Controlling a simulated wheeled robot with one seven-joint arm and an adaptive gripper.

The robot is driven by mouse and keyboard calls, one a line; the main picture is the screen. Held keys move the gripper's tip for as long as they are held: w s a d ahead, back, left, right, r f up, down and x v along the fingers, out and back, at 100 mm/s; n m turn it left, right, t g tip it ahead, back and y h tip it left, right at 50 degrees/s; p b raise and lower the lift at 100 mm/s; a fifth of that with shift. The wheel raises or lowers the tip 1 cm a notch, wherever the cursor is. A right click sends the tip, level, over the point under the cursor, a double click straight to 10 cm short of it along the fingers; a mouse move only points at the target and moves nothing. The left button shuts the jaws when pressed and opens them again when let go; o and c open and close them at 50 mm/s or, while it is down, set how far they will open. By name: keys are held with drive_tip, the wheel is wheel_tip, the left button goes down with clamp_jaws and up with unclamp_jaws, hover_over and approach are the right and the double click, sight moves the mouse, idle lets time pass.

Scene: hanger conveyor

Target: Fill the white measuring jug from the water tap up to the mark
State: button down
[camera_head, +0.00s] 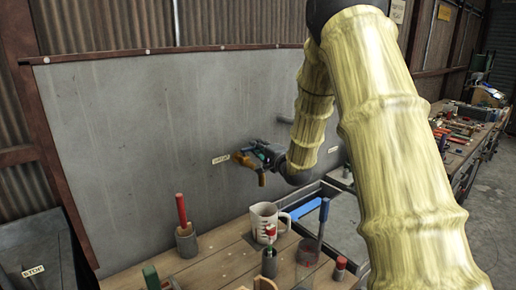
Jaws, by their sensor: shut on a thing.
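The white measuring jug (258,229) stands upright on the wooden bench below my gripper, its handle to the right. It has red markings on its side, partly covered by a tool in front. The water level inside cannot be made out. My gripper (250,168), with orange-brown fingers, is at the grey wall panel beside a small label (220,160). It is shut on a small part there, apparently the water tap, which the fingers mostly hide. No water stream can be made out.
A red-handled tool in a holder (186,240) stands left of the jug. A holder (269,263) stands in front of it, and a blue-tipped tool (323,218) to its right. A grey pipe stub (285,120) juts from the panel.

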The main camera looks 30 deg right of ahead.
drive_tip(key=c, duration=1.5)
unclamp_jaws()
drive_tip(key=s, duration=1.2)
drive_tip(key=shift+a, duration=0.2)
